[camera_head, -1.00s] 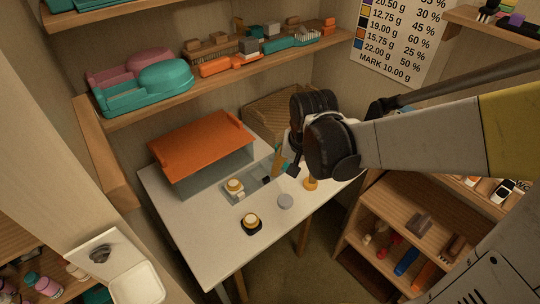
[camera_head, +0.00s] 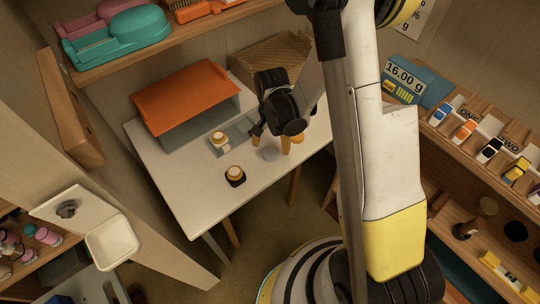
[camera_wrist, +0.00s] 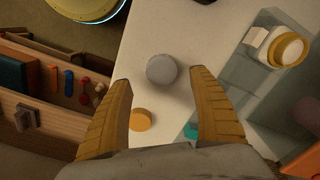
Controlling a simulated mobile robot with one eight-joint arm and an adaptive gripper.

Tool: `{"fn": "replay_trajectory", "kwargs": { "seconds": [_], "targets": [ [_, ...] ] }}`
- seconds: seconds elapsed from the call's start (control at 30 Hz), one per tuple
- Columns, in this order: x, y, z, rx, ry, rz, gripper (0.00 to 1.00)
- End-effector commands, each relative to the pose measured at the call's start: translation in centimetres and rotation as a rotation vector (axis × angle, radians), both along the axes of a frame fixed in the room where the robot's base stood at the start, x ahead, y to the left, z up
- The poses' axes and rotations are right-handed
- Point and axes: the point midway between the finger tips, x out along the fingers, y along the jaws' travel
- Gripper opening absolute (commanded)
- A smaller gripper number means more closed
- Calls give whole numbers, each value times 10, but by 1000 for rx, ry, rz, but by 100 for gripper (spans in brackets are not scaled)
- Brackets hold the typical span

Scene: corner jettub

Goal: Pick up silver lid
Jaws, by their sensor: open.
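The silver lid (camera_wrist: 161,69) is a small grey round disc lying flat on the white table (camera_wrist: 190,25). In the head view the silver lid (camera_head: 270,154) is near the table's front edge, just below my gripper. My gripper (camera_wrist: 161,79) is open and empty, pointing down. Its two yellow-brown fingers show in the wrist view, with the lid between and slightly beyond their tips. The height of the fingertips above the lid is hard to tell. In the head view dark parts of my arm partly cover the fingers.
A yellow disc (camera_wrist: 142,119) lies nearer my palm, between the fingers. A clear tray (camera_wrist: 247,75) holds a yellow-topped jar (camera_wrist: 288,49) to the right. An orange-topped box (camera_head: 188,97) stands at the table's back.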

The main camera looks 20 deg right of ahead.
Motion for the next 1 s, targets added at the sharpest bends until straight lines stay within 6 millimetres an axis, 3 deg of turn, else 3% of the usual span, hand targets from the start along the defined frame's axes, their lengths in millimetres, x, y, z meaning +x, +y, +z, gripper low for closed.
{"fn": "replay_trajectory", "kwargs": {
  "seconds": [0.3,0.53,0.57,0.7,1.0],
  "targets": [
    [-1,5,-47,0,0,1,71],
    [-1,5,-47,0,0,1,71],
    [-1,5,-47,0,0,1,69],
    [-1,5,-47,0,0,1,31],
    [-1,5,-47,0,0,1,31]
  ]
}}
